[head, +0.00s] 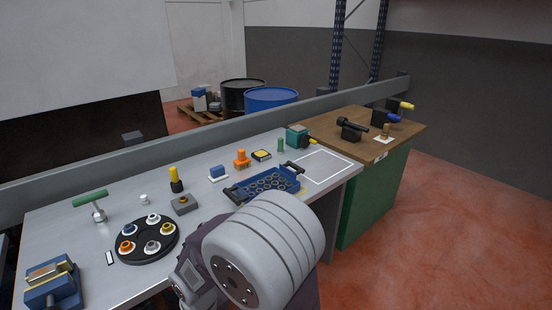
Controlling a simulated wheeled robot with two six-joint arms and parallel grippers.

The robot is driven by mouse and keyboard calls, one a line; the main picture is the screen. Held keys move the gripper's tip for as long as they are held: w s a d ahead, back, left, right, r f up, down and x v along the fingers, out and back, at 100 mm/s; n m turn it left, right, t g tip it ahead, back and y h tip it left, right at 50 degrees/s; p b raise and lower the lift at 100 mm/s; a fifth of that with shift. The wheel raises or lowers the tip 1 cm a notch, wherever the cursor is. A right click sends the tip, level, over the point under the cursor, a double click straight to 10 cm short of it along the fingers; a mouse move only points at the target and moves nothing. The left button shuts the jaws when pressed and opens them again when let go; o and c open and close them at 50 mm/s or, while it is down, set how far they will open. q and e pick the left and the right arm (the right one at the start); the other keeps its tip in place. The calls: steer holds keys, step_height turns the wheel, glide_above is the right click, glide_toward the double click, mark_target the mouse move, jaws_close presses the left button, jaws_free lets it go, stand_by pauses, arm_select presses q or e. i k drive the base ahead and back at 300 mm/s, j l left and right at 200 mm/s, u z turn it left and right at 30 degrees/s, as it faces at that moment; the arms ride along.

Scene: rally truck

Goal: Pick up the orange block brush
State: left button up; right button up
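An orange block with a knob-like top (241,159) stands on the grey workbench, near its back edge and left of a small yellow-and-black item. It is the only orange block-like piece I see and matches the orange block brush, but bristles are too small to make out. It stands free, with nothing on it. Neither of my grippers shows in the head view. A large pale grey rounded arm link of mine fills the lower middle and hides part of the bench's front.
Around it on the workbench (70,225) are a blue-and-white block (218,174), a yellow-topped black bottle (176,180), a blue perforated tray (265,185), a teal box (297,137) and a black round holder (147,240). A rail (150,163) runs behind the bench.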

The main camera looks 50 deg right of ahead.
mark_target(243, 163)
steer(key=z, duration=1.5)
